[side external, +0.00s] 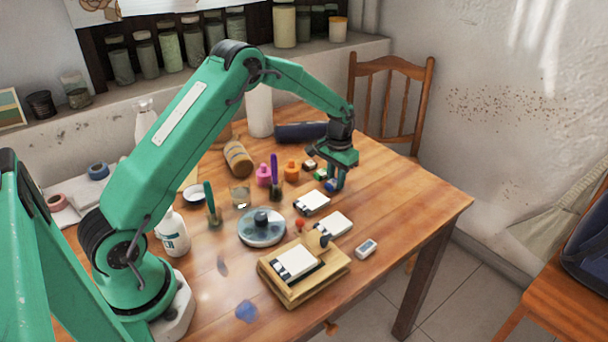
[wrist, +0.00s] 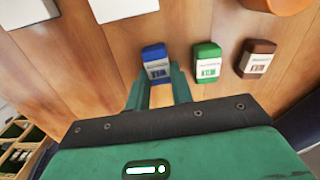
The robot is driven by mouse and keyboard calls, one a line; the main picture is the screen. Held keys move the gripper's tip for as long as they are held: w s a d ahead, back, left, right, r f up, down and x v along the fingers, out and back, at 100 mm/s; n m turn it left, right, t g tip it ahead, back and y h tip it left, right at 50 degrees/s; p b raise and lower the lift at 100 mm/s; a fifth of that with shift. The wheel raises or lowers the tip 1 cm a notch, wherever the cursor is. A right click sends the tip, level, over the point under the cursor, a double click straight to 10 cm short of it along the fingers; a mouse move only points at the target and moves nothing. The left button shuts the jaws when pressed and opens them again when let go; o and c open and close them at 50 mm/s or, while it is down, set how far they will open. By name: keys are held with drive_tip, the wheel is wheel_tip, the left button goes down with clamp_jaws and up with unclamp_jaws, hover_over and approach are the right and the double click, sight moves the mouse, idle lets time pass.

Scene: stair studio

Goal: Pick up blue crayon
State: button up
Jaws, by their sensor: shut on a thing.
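The blue crayon (wrist: 155,62), a short block with a pale label, shows at the fingertips of my gripper (wrist: 158,80) in the wrist view. My gripper is shut on it; the fingers partly hide its near end. In the side view my gripper (side external: 335,184) points down low over the right part of the table, and the blue crayon (side external: 330,186) shows only as a small patch there. I cannot tell whether it touches the table.
A green block (wrist: 207,62) and a brown block (wrist: 257,58) stand close to the right in the wrist view. White pads (side external: 312,203) lie nearby. An orange pot (side external: 291,170) and a pink pot (side external: 263,175) are left of my gripper.

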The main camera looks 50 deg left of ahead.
drive_tip(key=shift+r, duration=0.1)
drive_tip(key=shift+r, duration=0.5)
drive_tip(key=r, duration=0.3)
drive_tip(key=shift+d+r, duration=0.15)
drive_tip(key=shift+d, duration=0.05)
drive_tip(key=s+d+r, duration=0.4)
drive_tip(key=d+r, duration=0.2)
drive_tip(key=d, duration=0.4)
drive_tip(key=shift+s+d+r, duration=0.2)
drive_tip(key=shift+r, duration=0.05)
drive_tip(key=o, duration=0.3)
drive_tip(key=shift+c, duration=1.2)
